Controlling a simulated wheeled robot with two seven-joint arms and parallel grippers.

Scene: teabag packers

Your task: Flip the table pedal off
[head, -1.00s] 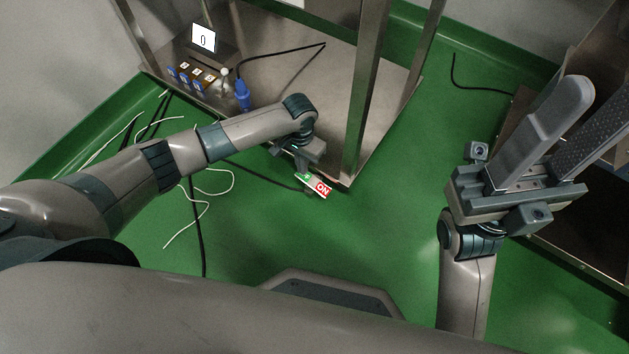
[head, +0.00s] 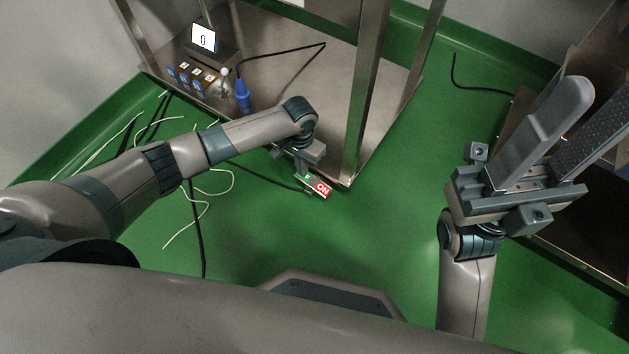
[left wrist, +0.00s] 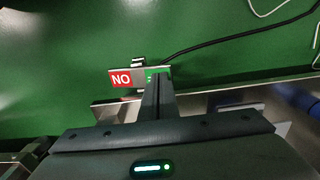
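The table pedal (head: 321,188) lies on the green floor by the table's front corner leg. Its red end is marked ON; a small green part shows beside it. The pedal also shows in the left wrist view (left wrist: 121,79), red end at left, its green end partly hidden by my fingers. My left gripper (head: 309,168) points down over the green end; its fingers look closed together and empty in the left wrist view (left wrist: 160,80). I cannot tell whether they touch the pedal. My right gripper (head: 585,110) is raised at the right, fingers apart and empty.
The metal table's legs (head: 362,100) and lower shelf (head: 285,75) stand close to my left gripper. A small screen reading 0 (head: 203,38) and a button box (head: 190,78) are at the back left. Black and white cables lie on the floor. Metal furniture stands at the right.

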